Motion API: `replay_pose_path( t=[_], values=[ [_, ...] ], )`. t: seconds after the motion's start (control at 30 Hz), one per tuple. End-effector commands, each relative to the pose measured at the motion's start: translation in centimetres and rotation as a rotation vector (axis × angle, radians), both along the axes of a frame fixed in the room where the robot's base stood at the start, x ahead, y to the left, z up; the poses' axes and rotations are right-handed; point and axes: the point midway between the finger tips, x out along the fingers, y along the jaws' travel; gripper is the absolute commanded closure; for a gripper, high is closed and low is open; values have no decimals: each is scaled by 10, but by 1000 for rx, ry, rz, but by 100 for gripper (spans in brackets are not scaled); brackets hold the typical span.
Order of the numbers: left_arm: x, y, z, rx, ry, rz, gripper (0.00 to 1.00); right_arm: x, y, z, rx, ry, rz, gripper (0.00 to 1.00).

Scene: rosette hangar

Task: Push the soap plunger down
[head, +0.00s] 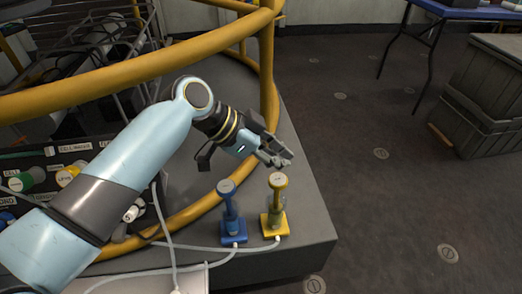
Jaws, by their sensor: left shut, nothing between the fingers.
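Two plungers stand upright side by side near the front corner of the dark grey platform. One is blue (229,207) and one is yellow (277,204). Each has a round cap on a stem over a square base, and I cannot read the cap markings. I cannot tell which is the soap plunger. My left gripper (283,160) is shut and empty. In the picture it is just above the yellow cap, and I see no clear contact. My right gripper is not in view.
A yellow rail (160,62) curves around the platform (312,224), with a post behind my gripper. Pale hoses run from the plunger bases. A panel with coloured knobs (65,174) is at left. Open floor (390,210) lies right, with a crate (478,110) and blue table (455,10) beyond.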

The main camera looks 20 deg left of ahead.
Motion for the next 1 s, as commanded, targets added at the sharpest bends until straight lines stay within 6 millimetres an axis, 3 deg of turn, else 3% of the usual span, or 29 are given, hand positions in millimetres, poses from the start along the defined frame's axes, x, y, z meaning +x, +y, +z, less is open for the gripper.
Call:
replay_pose_path(
  t=[0.03,0.2,0.7,0.87,1.0],
  values=[
    [-2,2,-15,4,6,0,100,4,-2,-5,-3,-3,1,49],
    [-2,3,-31,4,3,1,100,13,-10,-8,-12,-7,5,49],
    [-2,3,-38,4,3,1,100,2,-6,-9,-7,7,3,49],
    [-2,3,-62,4,6,1,100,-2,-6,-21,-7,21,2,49],
    [-3,3,-79,4,7,1,100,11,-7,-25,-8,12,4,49]
  ],
)
